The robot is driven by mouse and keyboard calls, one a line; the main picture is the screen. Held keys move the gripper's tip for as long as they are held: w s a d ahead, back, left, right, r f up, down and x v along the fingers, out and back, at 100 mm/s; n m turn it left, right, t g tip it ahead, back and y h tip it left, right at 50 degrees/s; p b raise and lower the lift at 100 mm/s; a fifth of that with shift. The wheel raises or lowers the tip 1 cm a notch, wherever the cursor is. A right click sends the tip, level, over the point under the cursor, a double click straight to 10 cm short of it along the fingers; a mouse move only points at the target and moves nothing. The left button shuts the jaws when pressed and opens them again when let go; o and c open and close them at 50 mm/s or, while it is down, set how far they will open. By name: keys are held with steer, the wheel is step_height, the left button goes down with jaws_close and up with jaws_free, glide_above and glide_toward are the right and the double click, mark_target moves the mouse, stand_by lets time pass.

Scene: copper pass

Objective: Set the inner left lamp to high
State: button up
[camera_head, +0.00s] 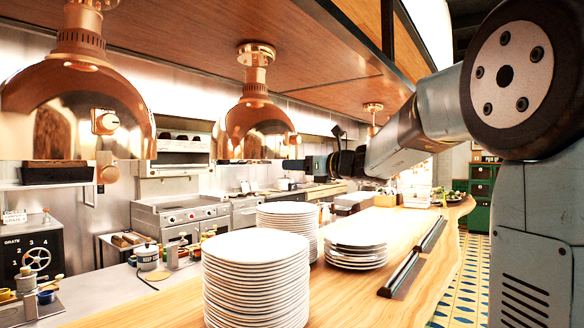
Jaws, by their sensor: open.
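Copper dome heat lamps hang from the wooden canopy: a large one (75,100) at the left, a second (255,118) nearer the middle, and part of a smaller one (373,107) farther back. Which is the inner left lamp is not marked. A pale round knob (105,121) shows against the right side of the large lamp; its setting is too small to read. My arm reaches in from the right. My gripper (292,165) points left, just below the right rim of the second lamp. It is open and holds nothing visible; contact with the lamp cannot be judged.
Tall plate stacks (257,275) and a lower stack (356,250) stand on the wooden counter (345,295) below the lamps. A dark rail (412,260) lies along its right side. A steel stove (180,215) stands behind.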

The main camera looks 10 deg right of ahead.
steer(key=v, duration=1.3)
steer(key=shift+s+d, duration=0.2)
steer(key=shift+d, duration=0.1)
steer(key=s+a+f+n+g+h, duration=0.2)
steer(key=s+a+f+n+g, duration=0.1)
steer(key=s+f+n, duration=0.35)
steer(key=s+a+f+n+g+h, duration=0.3)
steer(key=s+f+n, duration=0.3)
steer(key=s+f, duration=0.15)
steer(key=s+d+f+n+h, duration=0.3)
steer(key=s+f+n+h, duration=0.1)
steer(key=s+f+n, duration=0.1)
steer(key=s+d+f+n+g+h, duration=0.1)
steer(key=s+d+f+n+h, duration=0.2)
steer(key=s+f+n, duration=0.3)
steer(key=shift+s+d+n+h, duration=0.4)
steer(key=shift+s+n, duration=0.3)
steer(key=shift+n, duration=1.05)
